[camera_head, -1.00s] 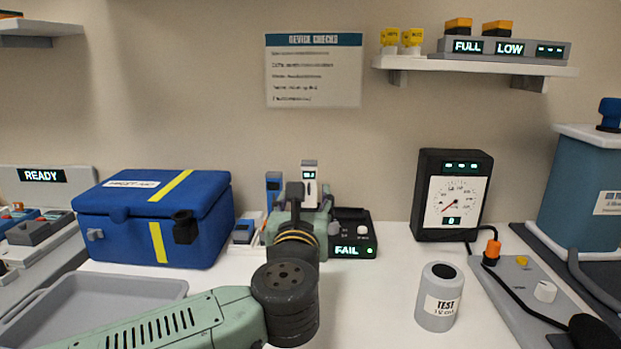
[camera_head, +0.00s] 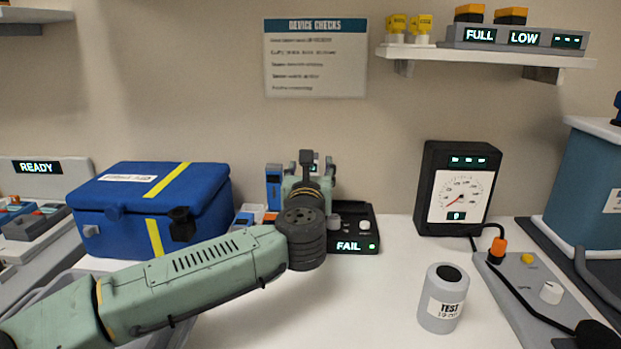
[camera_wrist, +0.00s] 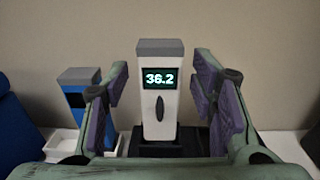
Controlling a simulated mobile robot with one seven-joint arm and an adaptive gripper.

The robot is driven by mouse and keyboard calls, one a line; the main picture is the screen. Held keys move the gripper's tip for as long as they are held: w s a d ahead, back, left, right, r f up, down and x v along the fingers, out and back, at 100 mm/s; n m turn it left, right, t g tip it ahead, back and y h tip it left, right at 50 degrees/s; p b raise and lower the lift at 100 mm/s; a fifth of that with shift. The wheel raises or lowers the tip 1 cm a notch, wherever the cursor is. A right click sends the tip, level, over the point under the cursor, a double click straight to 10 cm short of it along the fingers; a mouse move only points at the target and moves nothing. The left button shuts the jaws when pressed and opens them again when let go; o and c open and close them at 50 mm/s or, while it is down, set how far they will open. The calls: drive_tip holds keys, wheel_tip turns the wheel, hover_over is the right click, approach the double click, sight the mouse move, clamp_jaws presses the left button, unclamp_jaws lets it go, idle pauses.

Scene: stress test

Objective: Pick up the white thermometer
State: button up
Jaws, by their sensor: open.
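The white thermometer (camera_wrist: 160,107) stands upright in a dark base in the wrist view, with a grey top and a screen reading 36.2. In the head view my arm hides most of it. My gripper (camera_wrist: 158,90) is open, with one purple-padded finger on each side of the thermometer in the picture. I cannot tell how deep the fingers reach around it; no touch shows. In the head view my gripper (camera_head: 306,168) is at the back of the table, in front of the thermometer.
A blue device (camera_wrist: 78,105) stands close left of the thermometer, behind the left finger. A black box reading FAIL (camera_head: 348,246) is to the right. A blue case (camera_head: 150,205) stands left, a grey TEST cylinder (camera_head: 441,298) and a gauge (camera_head: 457,190) right. The front middle table is clear.

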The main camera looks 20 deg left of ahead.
drive_tip(key=shift+w+a, duration=0.15)
drive_tip(key=shift+w, duration=0.3)
clamp_jaws()
idle(0.4)
